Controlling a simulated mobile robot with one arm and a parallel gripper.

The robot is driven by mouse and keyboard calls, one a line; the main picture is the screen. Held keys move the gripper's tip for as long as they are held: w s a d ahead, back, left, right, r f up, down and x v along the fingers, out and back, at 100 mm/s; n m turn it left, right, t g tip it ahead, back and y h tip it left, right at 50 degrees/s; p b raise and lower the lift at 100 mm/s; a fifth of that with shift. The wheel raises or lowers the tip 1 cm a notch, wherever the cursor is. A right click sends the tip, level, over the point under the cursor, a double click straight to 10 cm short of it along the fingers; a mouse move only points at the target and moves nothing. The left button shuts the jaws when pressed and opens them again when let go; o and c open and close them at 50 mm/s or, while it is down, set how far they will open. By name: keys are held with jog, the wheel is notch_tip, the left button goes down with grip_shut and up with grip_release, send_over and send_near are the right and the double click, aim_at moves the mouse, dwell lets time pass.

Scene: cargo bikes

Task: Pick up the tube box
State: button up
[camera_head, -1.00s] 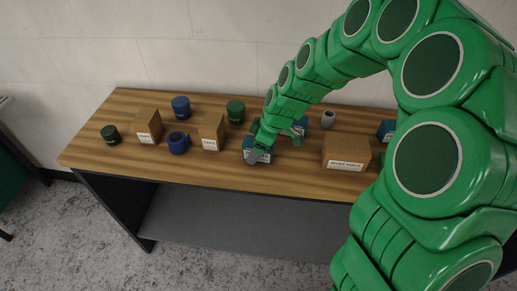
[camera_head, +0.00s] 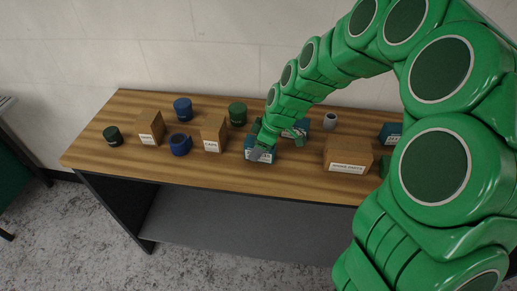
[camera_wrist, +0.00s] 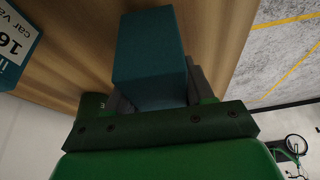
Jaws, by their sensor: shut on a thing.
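A small teal box (camera_head: 258,155) with a white label stands near the front edge of the wooden table; its label is too small to read. My gripper (camera_head: 262,147) reaches down over it from behind and is shut on it. In the wrist view the teal box (camera_wrist: 152,48) sits between the grey fingers of my gripper (camera_wrist: 155,92), with plain unlabelled faces showing. I cannot tell whether the box is clear of the tabletop.
Another teal box (camera_wrist: 14,48), with a "16" label, stands close by. A brown box (camera_head: 347,155) is to the right, beside a grey cup (camera_head: 330,121). Brown cartons (camera_head: 213,133) and blue and green round containers (camera_head: 182,109) stand to the left. The front-left tabletop is clear.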

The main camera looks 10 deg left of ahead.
notch_tip(320, 180, up, 2)
jog(key=shift+r, duration=0.25)
jog(key=s+d+r, duration=0.2)
jog(key=s+r, duration=0.2)
jog(key=s, duration=0.2)
jog(key=s+d+r, duration=0.3)
jog(key=s+r, duration=0.2)
jog(key=s, duration=0.1)
jog(key=shift+s+d+r, duration=0.25)
jog(key=shift+s+d, duration=0.1)
jog(key=shift+s, duration=0.05)
jog(key=d+r+m, duration=0.1)
jog(key=d+r, duration=0.2)
jog(key=d, duration=0.4)
jog(key=w+d+r+m+t, duration=0.1)
jog(key=d+r, duration=0.1)
jog(key=d, duration=0.4)
jog(key=d+r+m, duration=0.1)
jog(key=d+r, duration=0.2)
jog(key=d, duration=0.4)
send_near(341, 143)
jog(key=shift+s+a+f+h, duration=0.1)
jog(key=shift+s+a+h, duration=0.05)
jog(key=shift+a, duration=0.35)
jog(key=shift+s+a+f+h, duration=0.1)
jog(key=shift+s+a+h, duration=0.05)
jog(key=shift+a, duration=0.35)
jog(key=shift+w+f, duration=0.6)
jog(key=shift+f, duration=1.5)
